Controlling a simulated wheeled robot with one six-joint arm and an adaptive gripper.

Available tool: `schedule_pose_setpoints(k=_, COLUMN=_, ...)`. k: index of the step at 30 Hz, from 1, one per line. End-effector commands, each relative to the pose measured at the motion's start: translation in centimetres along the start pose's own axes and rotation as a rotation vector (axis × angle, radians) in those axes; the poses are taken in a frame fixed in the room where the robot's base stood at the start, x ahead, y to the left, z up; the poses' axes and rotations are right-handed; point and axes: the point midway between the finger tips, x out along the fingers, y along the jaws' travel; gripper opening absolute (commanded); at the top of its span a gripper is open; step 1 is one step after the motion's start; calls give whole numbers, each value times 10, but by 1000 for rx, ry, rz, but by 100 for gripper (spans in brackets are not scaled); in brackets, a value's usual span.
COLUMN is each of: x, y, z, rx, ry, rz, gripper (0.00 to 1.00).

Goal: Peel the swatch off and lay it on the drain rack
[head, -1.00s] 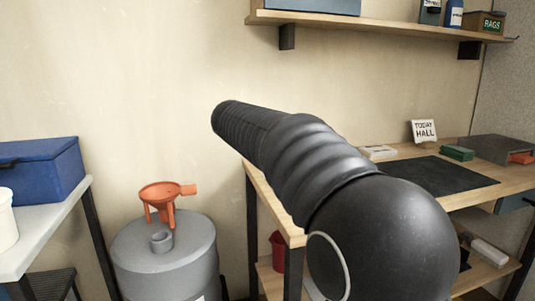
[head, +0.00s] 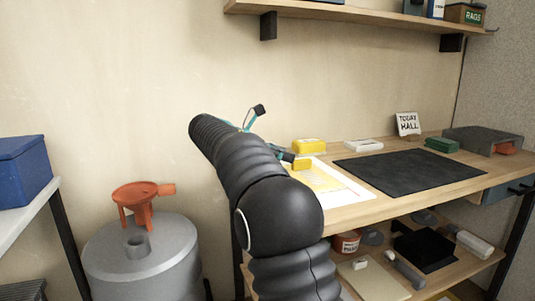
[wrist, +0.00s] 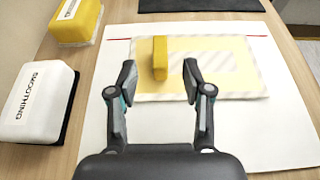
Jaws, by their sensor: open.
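A pale yellow patterned swatch (wrist: 225,70) lies flat on a white sheet (wrist: 230,130) on the bench in the wrist view. It also shows partly behind my arm in the head view (head: 322,178). An upright yellow block (wrist: 160,58) sits on the swatch's left part. My gripper (wrist: 161,78) is open, with one finger on each side of the block's near end. Whether the fingers touch the block I cannot tell. In the head view my arm hides much of the gripper. I cannot make out the drain rack with certainty.
A yellow block with a white label (wrist: 76,20) and a white SMOOTHING tool (wrist: 38,102) lie left of the sheet. A black mat (head: 410,172) covers the bench's middle. A grey drum with an orange funnel (head: 140,203) stands left. A wall shelf (head: 345,17) hangs above.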

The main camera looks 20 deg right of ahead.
Motion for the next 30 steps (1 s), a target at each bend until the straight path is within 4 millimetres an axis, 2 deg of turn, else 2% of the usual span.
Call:
schedule_pose_setpoints(k=1, x=10, y=0, z=-2, rx=0, ry=0, rz=-1, gripper=50)
schedule_pose_setpoints(k=6, x=38, y=0, z=-1, rx=1, ry=0, rz=0, gripper=50)
schedule_pose_setpoints(k=12, x=62, y=0, z=-2, rx=0, ry=0, rz=2, gripper=50)
schedule_pose_setpoints(k=18, x=73, y=1, z=-1, rx=-1, ry=0, rz=4, gripper=50)
schedule_pose_setpoints(k=27, x=74, y=1, z=-1, rx=-1, ry=0, rz=4, gripper=50)
schedule_pose_setpoints(k=30, x=74, y=1, z=-1, rx=-1, ry=0, rz=4, gripper=25)
